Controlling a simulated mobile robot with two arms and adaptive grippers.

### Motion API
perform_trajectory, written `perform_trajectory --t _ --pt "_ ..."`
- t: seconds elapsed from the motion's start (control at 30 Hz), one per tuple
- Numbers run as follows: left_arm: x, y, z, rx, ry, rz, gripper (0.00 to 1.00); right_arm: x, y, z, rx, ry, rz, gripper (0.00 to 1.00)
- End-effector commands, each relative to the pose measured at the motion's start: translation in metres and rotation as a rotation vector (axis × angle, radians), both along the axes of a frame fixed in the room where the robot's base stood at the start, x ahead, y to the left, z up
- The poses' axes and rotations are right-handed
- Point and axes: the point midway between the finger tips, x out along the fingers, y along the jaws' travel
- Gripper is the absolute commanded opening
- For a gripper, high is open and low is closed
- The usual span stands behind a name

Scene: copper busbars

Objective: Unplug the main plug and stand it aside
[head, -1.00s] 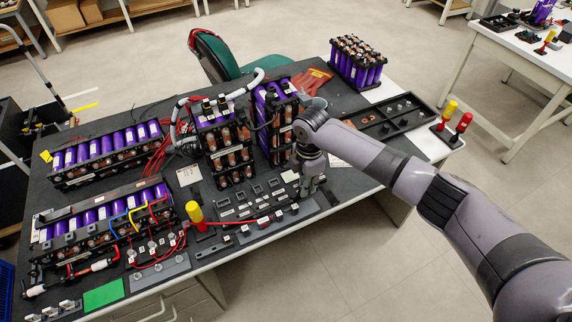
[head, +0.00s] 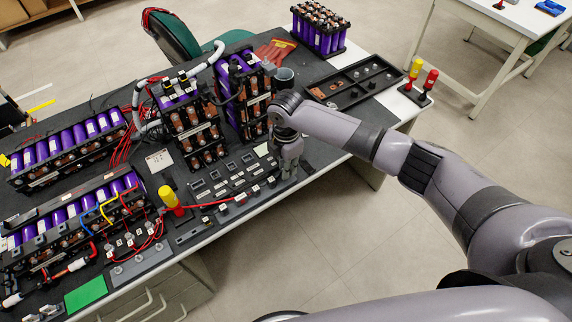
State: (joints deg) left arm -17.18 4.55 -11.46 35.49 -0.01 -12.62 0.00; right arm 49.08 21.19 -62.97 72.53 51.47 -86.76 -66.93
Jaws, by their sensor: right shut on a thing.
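My right gripper (head: 291,162) points down at the right end of the dark connector board (head: 240,172), at the front of the bench. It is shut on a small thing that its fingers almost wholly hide. I take this to be the main plug, but its shape cannot be made out. I cannot tell whether it is still seated in the board. A red cable (head: 205,204) runs along the front of the board, past a row of small labelled blocks. My left gripper is not in view.
A yellow-handled tool (head: 171,200) stands left of the board. Upright battery modules (head: 190,125) stand close behind it. A black tray (head: 352,82) and a stand with yellow and red handles (head: 415,90) are at the right. A green pad (head: 86,293) lies front left.

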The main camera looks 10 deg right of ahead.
Motion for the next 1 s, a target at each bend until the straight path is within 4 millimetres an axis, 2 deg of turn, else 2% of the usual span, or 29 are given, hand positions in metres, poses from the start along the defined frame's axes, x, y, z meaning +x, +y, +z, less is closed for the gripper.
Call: perform_trajectory --t 1.0 --pt "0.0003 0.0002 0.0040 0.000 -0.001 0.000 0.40 -0.0002 -0.0004 -0.0095 0.000 0.000 0.000 0.00"
